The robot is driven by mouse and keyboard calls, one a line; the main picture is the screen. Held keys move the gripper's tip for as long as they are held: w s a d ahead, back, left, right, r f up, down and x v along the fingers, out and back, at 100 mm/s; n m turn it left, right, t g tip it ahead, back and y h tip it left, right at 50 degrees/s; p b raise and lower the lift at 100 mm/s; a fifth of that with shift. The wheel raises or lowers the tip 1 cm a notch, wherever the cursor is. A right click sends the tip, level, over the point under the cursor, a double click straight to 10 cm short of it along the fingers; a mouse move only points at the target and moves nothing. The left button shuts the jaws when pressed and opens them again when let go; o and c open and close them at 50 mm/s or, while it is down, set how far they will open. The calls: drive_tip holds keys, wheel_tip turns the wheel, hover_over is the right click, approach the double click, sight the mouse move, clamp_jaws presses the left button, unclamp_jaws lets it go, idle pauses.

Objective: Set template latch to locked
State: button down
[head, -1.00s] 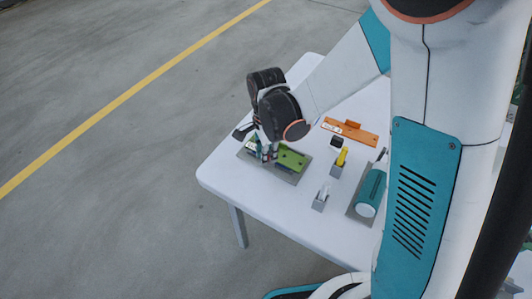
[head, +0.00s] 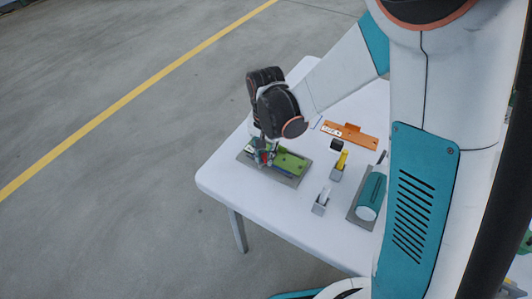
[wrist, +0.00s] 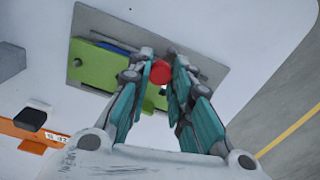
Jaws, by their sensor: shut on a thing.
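A green template (head: 291,163) lies on a grey base plate (head: 247,158) at the near left part of the table. The template (wrist: 95,68) and plate (wrist: 205,70) also show in the wrist view. My gripper (head: 263,154) is down over the left part of the template. In the wrist view its teal fingers (wrist: 162,75) are closed on a round red knob (wrist: 160,72), which shows between the fingertips. I take the knob for part of the template latch; the rest of the latch is hidden behind the fingers. I cannot read its locked or unlocked position.
An orange bar (head: 350,134) lies farther back on the white table (head: 240,194). A yellow-handled piece (head: 340,162), a small white-topped piece (head: 322,200) and a teal cylinder (head: 371,192) stand to the right. The table's left edge is close to the plate.

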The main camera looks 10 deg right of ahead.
sight(266, 155)
drive_tip(key=shift+w+n, duration=0.15)
drive_tip(key=shift+n, duration=0.45)
drive_tip(key=c, duration=1.4)
unclamp_jaws()
drive_tip(key=shift+r, duration=0.1)
wheel_tip(266, 155, up, 12)
drive_tip(key=shift+f, duration=0.1)
